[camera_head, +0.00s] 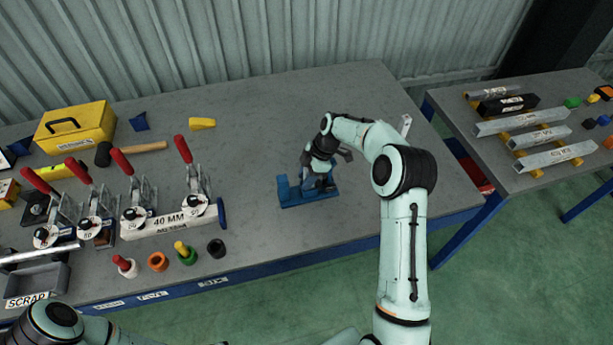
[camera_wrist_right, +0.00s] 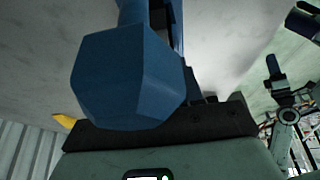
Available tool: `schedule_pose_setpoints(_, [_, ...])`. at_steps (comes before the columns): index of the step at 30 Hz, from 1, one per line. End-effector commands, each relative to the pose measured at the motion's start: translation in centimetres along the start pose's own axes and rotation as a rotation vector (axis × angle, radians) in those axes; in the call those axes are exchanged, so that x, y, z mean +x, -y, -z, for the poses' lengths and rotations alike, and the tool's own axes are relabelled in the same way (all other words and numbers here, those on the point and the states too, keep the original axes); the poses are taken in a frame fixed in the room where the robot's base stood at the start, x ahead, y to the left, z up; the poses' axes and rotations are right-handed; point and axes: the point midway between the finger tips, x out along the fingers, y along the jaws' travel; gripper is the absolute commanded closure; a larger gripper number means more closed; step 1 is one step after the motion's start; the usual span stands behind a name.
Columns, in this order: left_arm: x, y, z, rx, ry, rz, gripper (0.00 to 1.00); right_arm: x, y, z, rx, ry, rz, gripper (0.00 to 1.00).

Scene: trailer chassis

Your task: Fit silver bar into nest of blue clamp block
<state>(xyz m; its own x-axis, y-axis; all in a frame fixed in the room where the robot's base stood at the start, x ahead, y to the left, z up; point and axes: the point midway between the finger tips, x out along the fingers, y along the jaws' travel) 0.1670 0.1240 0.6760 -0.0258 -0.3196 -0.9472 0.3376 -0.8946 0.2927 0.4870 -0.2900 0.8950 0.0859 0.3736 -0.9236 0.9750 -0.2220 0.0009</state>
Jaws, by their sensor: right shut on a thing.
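The blue clamp block (camera_head: 292,194) stands on the grey workbench, right of its middle. My right gripper (camera_head: 322,170) is over it, pointing down, and hides part of it. In the right wrist view a blue faceted knob-like part (camera_wrist_right: 128,80) fills the space before the gripper. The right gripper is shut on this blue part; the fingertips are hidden. Silver bars, such as one (camera_head: 507,122), lie on the right-hand table. A small pale metal piece (camera_head: 405,125) shows behind my right arm; I cannot tell what it is. My left gripper is out of view.
Toggle clamps with red handles (camera_head: 184,150) hold a 40 MM bar (camera_head: 165,222) on the left. A yellow toolbox (camera_head: 75,127), a hammer (camera_head: 140,147) and a scrap tray (camera_head: 40,285) are further left. The bench around the block is mostly clear.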

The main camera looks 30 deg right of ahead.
Motion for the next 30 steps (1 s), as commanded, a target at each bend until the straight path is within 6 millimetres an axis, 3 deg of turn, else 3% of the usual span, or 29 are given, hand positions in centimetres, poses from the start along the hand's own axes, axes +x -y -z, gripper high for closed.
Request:
schedule_pose_setpoints(1, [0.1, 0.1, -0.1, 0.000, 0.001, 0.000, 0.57, 0.2, 0.0, -0.1, 0.000, 0.000, 0.001, 0.98])
schedule_pose_setpoints(2, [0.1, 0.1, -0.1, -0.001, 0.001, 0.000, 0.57, 0.3, 0.0, -0.1, 0.000, 0.000, 0.001, 0.61])
schedule_pose_setpoints(4, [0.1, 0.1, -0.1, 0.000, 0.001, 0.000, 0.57, 0.2, 0.0, -0.1, 0.000, 0.000, 0.001, 0.38])
schedule_pose_setpoints(13, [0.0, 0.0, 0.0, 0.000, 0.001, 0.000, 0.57, 0.1, 0.0, 0.0, 0.000, 0.000, 0.000, 0.38])
schedule_pose_setpoints(17, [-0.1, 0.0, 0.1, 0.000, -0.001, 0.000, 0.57, -0.9, -0.1, 0.0, 0.000, 0.000, -0.002, 0.38])
schedule_pose_setpoints(30, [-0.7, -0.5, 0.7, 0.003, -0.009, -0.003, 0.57, -9.8, -0.1, 0.1, 0.000, 0.001, -0.004, 0.38])
